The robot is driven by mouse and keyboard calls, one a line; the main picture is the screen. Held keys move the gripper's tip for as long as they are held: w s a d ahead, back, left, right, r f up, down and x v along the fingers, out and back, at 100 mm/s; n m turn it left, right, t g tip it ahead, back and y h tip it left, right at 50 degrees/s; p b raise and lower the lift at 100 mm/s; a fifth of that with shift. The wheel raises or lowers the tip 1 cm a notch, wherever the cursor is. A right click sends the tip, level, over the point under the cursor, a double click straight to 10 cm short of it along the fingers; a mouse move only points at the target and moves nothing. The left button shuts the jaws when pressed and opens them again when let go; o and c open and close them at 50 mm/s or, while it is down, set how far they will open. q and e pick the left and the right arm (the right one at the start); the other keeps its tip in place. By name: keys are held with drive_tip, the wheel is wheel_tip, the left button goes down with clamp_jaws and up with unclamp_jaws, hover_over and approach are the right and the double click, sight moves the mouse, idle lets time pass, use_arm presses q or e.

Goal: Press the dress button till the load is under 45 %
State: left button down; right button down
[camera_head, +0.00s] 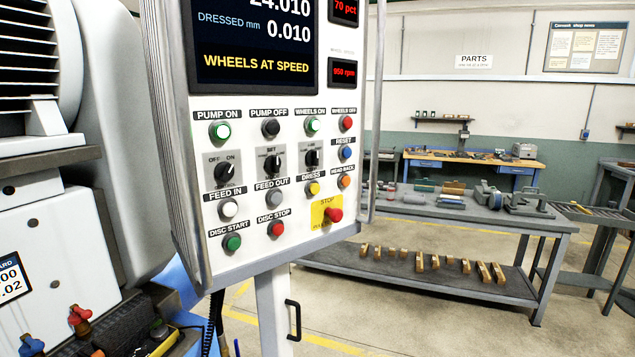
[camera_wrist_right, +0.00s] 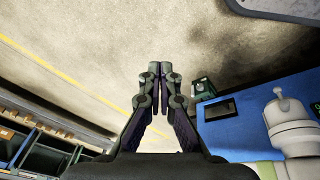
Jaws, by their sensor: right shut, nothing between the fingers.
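The yellow dress button (camera_head: 313,188) sits on the control panel (camera_head: 215,262) in the head view, under its DRESS label, with nothing touching it. A red readout (camera_head: 344,8) at the top right of the panel shows 70 pct. The screen (camera_head: 255,45) reads WHEELS AT SPEED and DRESSED mm 0.010; its top is cut off. My right gripper (camera_wrist_right: 160,70) is shut and empty in the right wrist view, over the floor and away from the panel. Neither gripper shows in the head view.
The red stop button (camera_head: 334,214) is just below the dress button, with head back (camera_head: 344,181) to its right and feed out (camera_head: 276,197) to its left. The grinder (camera_head: 60,235) stands left of the panel. A grey bench (camera_head: 440,209) with parts is behind, right.

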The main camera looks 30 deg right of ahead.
drive_tip(key=w+d+r+t+h, duration=0.1)
drive_tip(key=w+d+r+t, duration=0.1)
drive_tip(key=w+r, duration=0.45)
drive_tip(key=w+d+r+t, duration=0.1)
drive_tip(key=w+d+r, duration=0.25)
drive_tip(key=w, duration=0.65)
drive_tip(key=w+d+r+t+h, duration=0.1)
drive_tip(key=w+d+r+t, duration=0.1)
drive_tip(key=w+r, duration=0.5)
drive_tip(key=w+d+r+m+t+h, duration=0.1)
drive_tip(key=w+r+t, duration=0.1)
drive_tip(key=w+r, duration=0.65)
drive_tip(key=w+d+r+m+t+h, duration=0.1)
drive_tip(key=w+d+r+t, duration=0.1)
drive_tip(key=w+r, duration=0.65)
wheel_tip(320, 180, up, 27)
drive_tip(key=w+m+t+h, duration=0.1)
drive_tip(key=m+t+h, duration=0.2)
drive_tip(key=t, duration=0.2)
drive_tip(key=s+a+r+m+t+h, duration=0.1)
drive_tip(key=s+a+r+t, duration=0.1)
drive_tip(key=r, duration=0.9)
drive_tip(key=s+a+r+m+t+h, duration=0.1)
drive_tip(key=s+r, duration=0.4)
drive_tip(key=r, duration=0.7)
drive_tip(key=shift+a+m+t+h, duration=0.4)
drive_tip(key=shift+a+m+h, duration=0.3)
drive_tip(key=shift+m, duration=0.1)
drive_tip(key=shift+r+p, duration=0.1)
drive_tip(key=shift+p, duration=0.2)
